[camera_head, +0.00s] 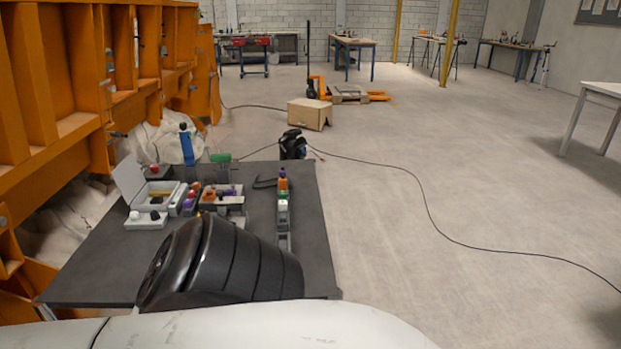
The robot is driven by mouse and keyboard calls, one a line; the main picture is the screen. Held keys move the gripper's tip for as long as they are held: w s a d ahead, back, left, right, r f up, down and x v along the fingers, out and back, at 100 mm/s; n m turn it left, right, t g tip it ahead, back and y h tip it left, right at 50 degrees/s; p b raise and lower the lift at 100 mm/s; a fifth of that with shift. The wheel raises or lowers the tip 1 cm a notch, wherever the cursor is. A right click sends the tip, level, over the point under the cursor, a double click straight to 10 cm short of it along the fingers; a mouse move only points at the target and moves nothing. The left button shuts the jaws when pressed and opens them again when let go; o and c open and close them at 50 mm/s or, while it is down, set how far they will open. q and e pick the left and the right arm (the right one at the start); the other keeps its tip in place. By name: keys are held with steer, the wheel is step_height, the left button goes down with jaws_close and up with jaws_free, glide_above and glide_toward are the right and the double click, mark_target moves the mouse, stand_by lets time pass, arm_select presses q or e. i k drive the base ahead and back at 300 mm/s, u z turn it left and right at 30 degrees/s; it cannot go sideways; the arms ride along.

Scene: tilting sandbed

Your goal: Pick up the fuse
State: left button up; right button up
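The dark grey table (103,262) stands in front of me with many small items on it. I cannot tell which item is the fuse; the pieces are too small, and part of the tabletop is hidden. A grey tray (146,222) with small parts lies at the table's left. A second box (221,202) with orange and purple pieces is near the middle. A large black ribbed part and a white link, which look like my own arm, cover the near part of the table. Neither gripper shows in the head view.
An orange steel frame (60,130) borders the left.

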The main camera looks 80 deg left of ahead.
mark_target(188, 204)
steer(key=k, duration=1.65)
steer(key=u, duration=1.75)
